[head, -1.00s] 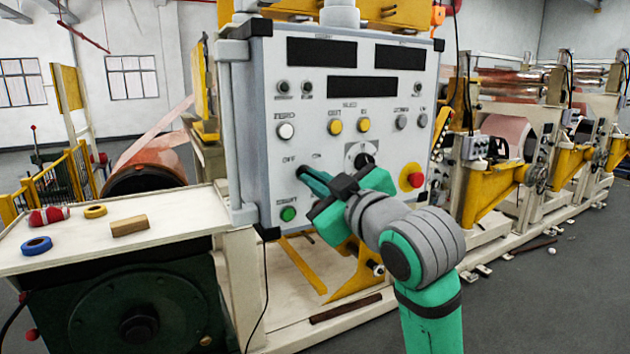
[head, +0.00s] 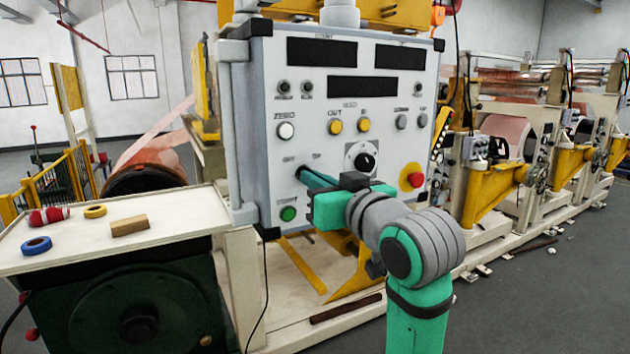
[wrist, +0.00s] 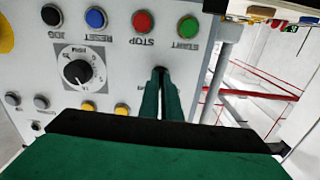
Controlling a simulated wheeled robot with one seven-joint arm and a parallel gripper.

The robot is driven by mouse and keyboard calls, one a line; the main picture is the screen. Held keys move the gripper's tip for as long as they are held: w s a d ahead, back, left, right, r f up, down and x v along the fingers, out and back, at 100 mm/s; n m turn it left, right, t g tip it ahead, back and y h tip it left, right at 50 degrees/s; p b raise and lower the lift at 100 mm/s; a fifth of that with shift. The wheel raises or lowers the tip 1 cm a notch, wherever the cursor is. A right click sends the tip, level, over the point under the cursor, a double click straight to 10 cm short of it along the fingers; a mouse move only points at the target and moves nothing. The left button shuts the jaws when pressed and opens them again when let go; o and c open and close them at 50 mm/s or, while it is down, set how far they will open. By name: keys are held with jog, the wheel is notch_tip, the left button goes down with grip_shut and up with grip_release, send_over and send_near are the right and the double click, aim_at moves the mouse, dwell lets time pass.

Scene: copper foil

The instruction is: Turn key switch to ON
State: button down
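The grey control panel (head: 262,100) faces me in the head view. My gripper (head: 304,173) reaches its green fingertips to the panel under the small OFF and ON lettering, at the key switch's place. The fingers cover the key switch, so its key and angle are hidden. In the wrist view my gripper (wrist: 161,72) has its two fingers close together, with a thin dark gap between them, and their tips at the panel face. They appear shut on the key.
A black rotary knob (head: 362,160) and a red emergency button (head: 411,176) are right of the fingers. A green button (head: 288,214) is below. Yellow buttons (head: 335,127) are above. A white table (head: 175,222) with tape rolls and a wooden block stands left.

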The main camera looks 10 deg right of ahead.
jog(key=m, duration=0.5)
jog(key=shift+m, duration=0.3)
dwell(0.4)
jog(key=c, duration=2)
grip_release()
jog(key=v, duration=1.1)
jog(key=shift+w+f, duration=0.1)
jog(key=shift+w, duration=0.05)
